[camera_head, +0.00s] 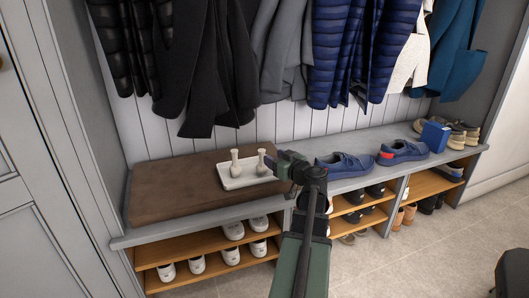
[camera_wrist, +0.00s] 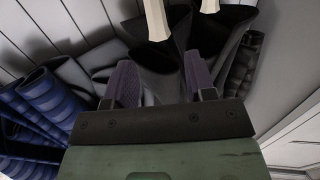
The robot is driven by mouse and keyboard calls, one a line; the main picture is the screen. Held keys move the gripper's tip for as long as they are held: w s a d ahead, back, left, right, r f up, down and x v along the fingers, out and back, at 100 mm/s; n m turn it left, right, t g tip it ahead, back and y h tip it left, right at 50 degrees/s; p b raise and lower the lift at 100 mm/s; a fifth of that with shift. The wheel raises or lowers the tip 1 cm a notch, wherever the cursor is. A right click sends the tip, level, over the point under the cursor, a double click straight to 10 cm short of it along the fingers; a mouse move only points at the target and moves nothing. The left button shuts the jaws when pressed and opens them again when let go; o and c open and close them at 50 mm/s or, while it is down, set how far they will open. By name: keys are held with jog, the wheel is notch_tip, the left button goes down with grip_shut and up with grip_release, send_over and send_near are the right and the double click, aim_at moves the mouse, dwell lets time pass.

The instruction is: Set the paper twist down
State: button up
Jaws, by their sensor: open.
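Two pale, narrow-necked upright shapes stand on a white tray (camera_head: 246,181). I take them for paper twists: a left paper twist (camera_head: 236,163) and a right paper twist (camera_head: 262,161). My gripper (camera_head: 273,162) is just right of the right one, at about its height; whether it touches cannot be told. In the wrist view my open gripper (camera_wrist: 160,83) has two purple-padded fingers apart, with nothing pale between them. Two pale tapered ends, a nearer one (camera_wrist: 156,20) and a farther one (camera_wrist: 209,5), show at the top edge beyond the fingers.
The tray stands on a brown cushion (camera_head: 165,190) on the grey bench (camera_head: 340,186). Blue shoes (camera_head: 345,164) and a blue box (camera_head: 434,136) stand to the right. Dark coats (camera_head: 205,70) hang behind. White shoes (camera_head: 197,264) fill the shelf below.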

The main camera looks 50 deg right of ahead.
jog(key=v, duration=0.4)
jog(key=shift+s, duration=0.2)
jog(key=shift+w+a, duration=0.1)
jog(key=w+a+f+n+g+y, duration=0.1)
jog(key=w+a+f+y, duration=0.1)
jog(key=a, duration=0.5)
jog(key=w+a+f+n+g+y, duration=0.1)
jog(key=w+a+f+g+y, duration=0.1)
jog(key=w+a, duration=0.5)
jog(key=w+a+f+n+g+y, duration=0.1)
jog(key=w+a+f+g+y, duration=0.1)
jog(key=a, duration=0.6)
jog(key=shift+w+f+y, duration=0.45)
jog(key=shift+w+y, duration=0.2)
jog(key=shift+w, duration=0.15)
jog(key=shift+w+f+y, duration=0.45)
jog(key=shift+w+y, duration=0.2)
jog(key=shift+w, duration=0.1)
jog(key=s+a+f+g+h, duration=0.1)
jog(key=a+g, duration=0.3)
jog(key=a, duration=0.5)
jog(key=s+a+f+g+h, duration=0.1)
jog(key=a+f+g, duration=0.3)
jog(key=a, duration=0.6)
jog(key=s+a+f+g+h, duration=0.1)
jog(key=s+a+f+g, duration=0.1)
jog(key=a, duration=0.7)
jog(key=shift+s+a+f+g+h, duration=0.3)
jog(key=shift+a+f+g+h, duration=0.1)
jog(key=shift+f+g, duration=0.45)
